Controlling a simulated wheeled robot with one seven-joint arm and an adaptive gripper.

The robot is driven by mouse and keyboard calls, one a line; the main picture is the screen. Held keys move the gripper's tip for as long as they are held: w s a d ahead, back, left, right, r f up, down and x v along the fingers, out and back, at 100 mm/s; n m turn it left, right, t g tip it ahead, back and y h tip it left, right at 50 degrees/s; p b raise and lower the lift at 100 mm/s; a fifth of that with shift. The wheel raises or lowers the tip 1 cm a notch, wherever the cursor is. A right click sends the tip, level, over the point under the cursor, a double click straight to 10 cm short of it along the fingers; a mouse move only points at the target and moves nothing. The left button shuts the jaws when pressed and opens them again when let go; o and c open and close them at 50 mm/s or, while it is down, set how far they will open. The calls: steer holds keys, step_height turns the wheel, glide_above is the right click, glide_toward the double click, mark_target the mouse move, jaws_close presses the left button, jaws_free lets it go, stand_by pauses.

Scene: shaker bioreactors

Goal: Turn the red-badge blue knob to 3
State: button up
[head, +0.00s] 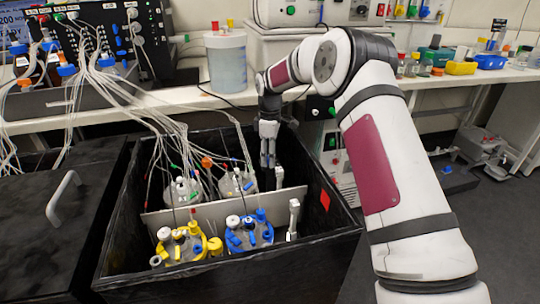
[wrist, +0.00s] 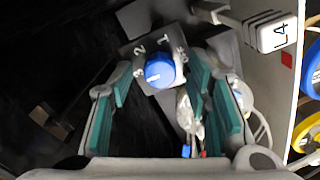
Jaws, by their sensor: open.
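The blue knob (wrist: 160,71) sits on a dark dial plate marked OFF, 1, 2 and 3 in the wrist view. A small pale mark shows on its face, but I cannot tell surely which number it points at. My gripper (wrist: 161,74) is open, with teal pads on both sides of the knob and gaps between pads and knob. In the head view my gripper (head: 268,160) reaches down inside the black box, and the knob is hidden there. A red badge (head: 325,199) is on the box's right inner wall.
A white lever labelled L4 (wrist: 280,32) is right of the knob. The black box (head: 118,235) holds several vessels with tubes and a pale divider (head: 150,222), close to my gripper. A lidded box (head: 45,240) stands at left.

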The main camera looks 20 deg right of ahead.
step_height(320, 180, up, 12)
stand_by(0.4)
steer(key=shift+f, duration=0.1)
